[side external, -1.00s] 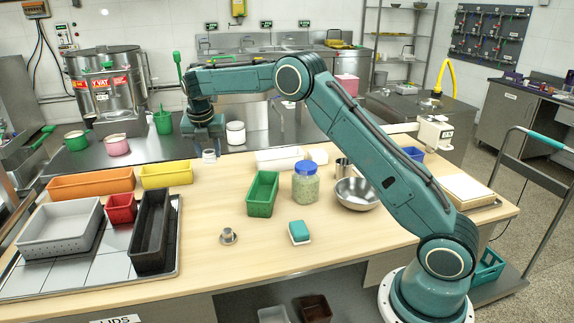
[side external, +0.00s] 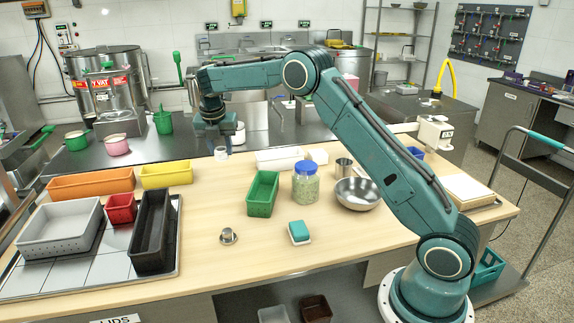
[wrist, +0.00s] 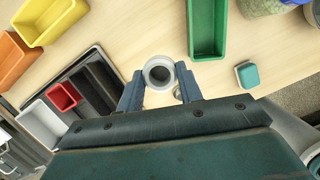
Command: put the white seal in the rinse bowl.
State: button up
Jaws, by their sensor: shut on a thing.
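The white seal (wrist: 159,73) is a pale ring with a dark centre, held between the two fingers of my gripper (wrist: 160,82) in the wrist view. In the side view it is a small white piece (side external: 221,154) at the tip of my gripper (side external: 221,146), raised over the far part of the wooden table.
A green bin (side external: 263,194) and a blue-lidded jar (side external: 306,184) stand between my gripper and the bowl. A steel cup (side external: 343,168) is behind the bowl. A teal-and-white sponge (side external: 299,232) and small flanged metal part (side external: 228,237) lie in front. Orange bin (side external: 90,184) and yellow bin (side external: 167,175) are left.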

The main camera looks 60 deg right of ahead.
jog(key=s+d+f+m+g, duration=0.25)
jog(key=s+d+m, duration=0.55)
jog(key=s+d, duration=0.8)
jog(key=s+d+f+m, duration=0.1)
jog(key=s+d+m, duration=0.1)
jog(key=s, duration=0.4)
jog(key=s+d+m+g, duration=0.1)
jog(key=s+d+m, duration=0.2)
jog(key=s, duration=0.3)
jog(key=s+d+f+m, duration=0.1)
jog(key=s+d+m, duration=0.2)
jog(key=s, duration=0.3)
jog(key=shift+s+d+f+y, duration=0.3)
jog(key=shift+s+d+y, duration=0.1)
jog(key=shift+d, duration=0.15)
jog(key=shift+w+f, duration=0.1)
send_near(358, 196)
jog(key=shift+s+a+f, duration=0.5)
jog(key=shift+s+f, duration=0.05)
jog(key=shift+f, duration=0.15)
jog(key=shift+s+a+f, duration=0.45)
jog(key=shift+s+f, duration=0.1)
jog(key=shift+f, duration=0.1)
